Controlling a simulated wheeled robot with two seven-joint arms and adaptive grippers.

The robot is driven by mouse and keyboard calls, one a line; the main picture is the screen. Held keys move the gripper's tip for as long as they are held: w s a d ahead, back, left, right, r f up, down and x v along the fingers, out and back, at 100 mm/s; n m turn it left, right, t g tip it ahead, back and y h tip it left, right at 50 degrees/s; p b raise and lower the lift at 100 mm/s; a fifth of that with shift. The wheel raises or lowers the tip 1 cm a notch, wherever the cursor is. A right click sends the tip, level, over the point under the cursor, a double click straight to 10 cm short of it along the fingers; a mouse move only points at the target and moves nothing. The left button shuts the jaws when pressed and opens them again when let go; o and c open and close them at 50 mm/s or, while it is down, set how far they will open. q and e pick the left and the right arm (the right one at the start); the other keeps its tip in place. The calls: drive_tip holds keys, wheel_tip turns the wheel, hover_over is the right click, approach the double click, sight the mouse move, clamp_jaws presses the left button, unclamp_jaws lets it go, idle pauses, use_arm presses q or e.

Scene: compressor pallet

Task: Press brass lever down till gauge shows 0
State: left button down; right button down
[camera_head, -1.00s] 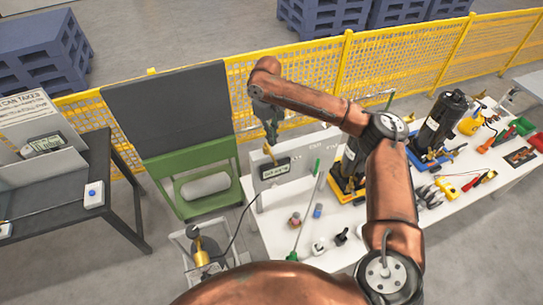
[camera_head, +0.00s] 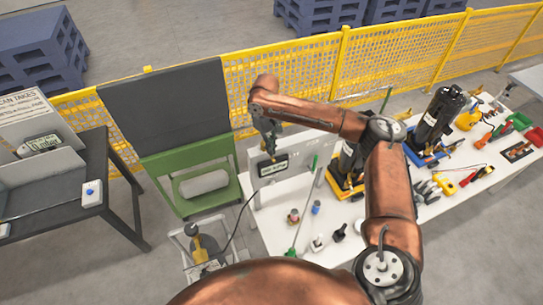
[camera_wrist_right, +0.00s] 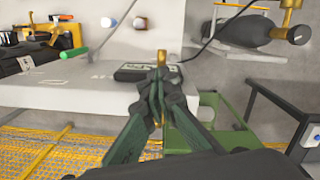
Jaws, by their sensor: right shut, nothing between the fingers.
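The gauge has a pale display whose digits are too small to read. In the right wrist view my right gripper (camera_wrist_right: 160,80) is shut and empty, fingertips together. A small brass piece (camera_wrist_right: 162,55), possibly the brass lever, shows just beyond the fingertips; I cannot tell whether they touch. The gauge (camera_wrist_right: 135,73) lies beside the fingers, partly hidden by them. My left gripper is out of view.
The white bench (camera_head: 420,210) carries black cylinders, tools and small bottles. A green cart (camera_head: 185,155) stands left of it. A wheeled stand (camera_head: 197,262) holds a cylinder with a brass valve. Yellow mesh fencing (camera_head: 290,75) runs behind.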

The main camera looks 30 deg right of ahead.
drive_tip(key=shift+f, duration=0.3)
drive_tip(key=shift+s+f, duration=0.1)
drive_tip(key=shift+f, duration=1.4)
drive_tip(key=w, duration=0.2)
drive_tip(key=w+a+r, duration=0.1)
drive_tip(key=shift+d, duration=0.1)
wheel_tip(320, 180, up, 12)
drive_tip(key=w, duration=0.1)
drive_tip(key=shift+w+a, duration=0.15)
drive_tip(key=shift+a, duration=0.15)
